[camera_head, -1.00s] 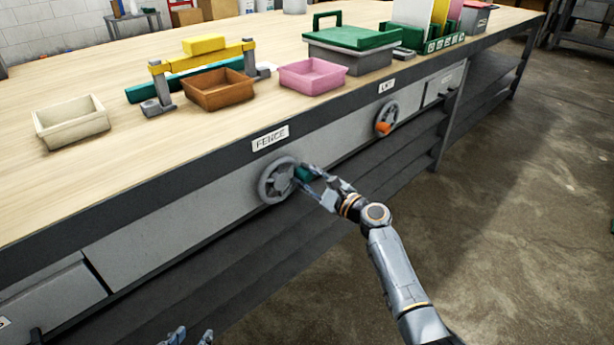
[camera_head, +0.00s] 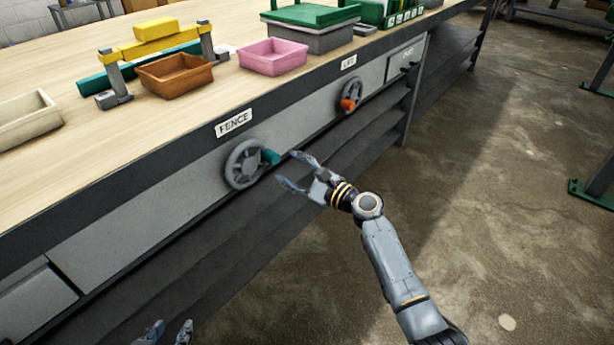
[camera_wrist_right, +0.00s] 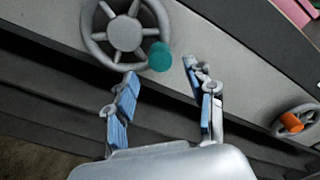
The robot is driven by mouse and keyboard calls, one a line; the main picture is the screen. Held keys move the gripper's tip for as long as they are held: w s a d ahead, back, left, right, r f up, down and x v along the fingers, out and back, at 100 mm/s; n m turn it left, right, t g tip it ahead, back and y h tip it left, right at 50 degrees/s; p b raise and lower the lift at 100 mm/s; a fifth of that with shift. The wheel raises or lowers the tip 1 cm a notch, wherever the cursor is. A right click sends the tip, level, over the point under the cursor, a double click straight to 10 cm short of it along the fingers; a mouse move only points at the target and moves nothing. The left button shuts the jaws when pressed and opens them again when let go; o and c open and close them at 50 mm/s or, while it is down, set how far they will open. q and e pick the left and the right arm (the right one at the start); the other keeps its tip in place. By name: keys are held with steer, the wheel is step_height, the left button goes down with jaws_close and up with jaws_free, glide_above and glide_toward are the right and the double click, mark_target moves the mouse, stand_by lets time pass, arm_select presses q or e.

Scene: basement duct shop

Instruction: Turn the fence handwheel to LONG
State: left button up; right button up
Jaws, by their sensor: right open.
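The grey fence handwheel (camera_head: 246,164) is on the bench's front panel, below the FENCE label (camera_head: 234,123). Its teal knob (camera_head: 271,157) is at the wheel's right side. The wheel (camera_wrist_right: 124,33) and knob (camera_wrist_right: 160,57) also show in the right wrist view. My right gripper (camera_head: 292,170) is open and empty, just right of the knob and apart from it. In the right wrist view its spread fingers (camera_wrist_right: 162,80) have the knob beyond their tips. My left gripper (camera_head: 168,333) shows only its fingertips at the bottom edge, apart from each other. No LONG marking is readable.
A second handwheel with an orange knob (camera_head: 348,104) is further right on the panel. Above, the benchtop holds a cream bin (camera_head: 28,122), a brown bin (camera_head: 174,77), a pink bin (camera_head: 273,58) and a yellow-topped frame (camera_head: 150,50). Open floor (camera_head: 500,200) lies at right.

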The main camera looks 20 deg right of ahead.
steer(key=v, duration=0.6)
